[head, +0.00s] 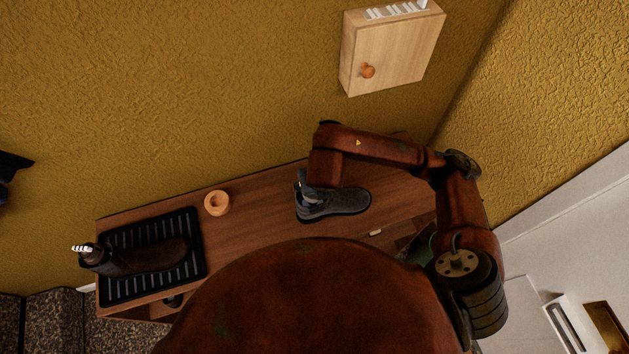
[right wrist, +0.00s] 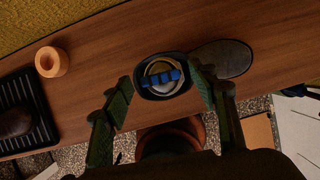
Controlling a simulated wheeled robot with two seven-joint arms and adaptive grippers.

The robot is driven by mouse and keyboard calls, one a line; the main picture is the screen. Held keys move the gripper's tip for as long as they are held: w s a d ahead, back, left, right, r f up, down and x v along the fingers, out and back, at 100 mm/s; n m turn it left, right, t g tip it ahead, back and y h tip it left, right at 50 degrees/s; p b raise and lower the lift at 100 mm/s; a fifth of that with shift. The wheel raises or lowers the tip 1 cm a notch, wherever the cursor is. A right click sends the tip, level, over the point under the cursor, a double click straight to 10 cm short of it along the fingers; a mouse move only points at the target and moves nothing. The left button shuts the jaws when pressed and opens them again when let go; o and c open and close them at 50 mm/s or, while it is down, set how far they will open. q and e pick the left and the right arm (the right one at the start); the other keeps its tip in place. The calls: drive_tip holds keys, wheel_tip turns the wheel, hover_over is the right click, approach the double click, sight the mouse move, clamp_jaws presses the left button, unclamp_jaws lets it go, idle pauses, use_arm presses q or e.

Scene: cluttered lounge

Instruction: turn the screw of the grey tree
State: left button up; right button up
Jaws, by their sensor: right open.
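A dark grey shoe (head: 345,202) lies on the wooden bench top, its toe to the right. It also shows in the right wrist view (right wrist: 225,58). In its opening sits a round, pale-rimmed shoe tree end (right wrist: 152,68) with a blue bar (right wrist: 162,79) across it, seen from above. My right gripper (right wrist: 163,88) is open, with one green finger on each side of the shoe's opening. I cannot tell whether the fingers touch it. My left gripper is not in view.
A black ribbed tray (head: 196,260) with a brown boot (head: 140,258) is on the bench's left. An orange ring-shaped cup (head: 217,203) stands between tray and shoe. A wooden wall cabinet (head: 390,50) hangs above. The yellow wall runs close behind the bench.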

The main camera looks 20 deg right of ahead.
drive_tip(key=v, duration=1.1)
drive_tip(key=shift+s+r, duration=0.2)
drive_tip(key=shift+r, duration=0.1)
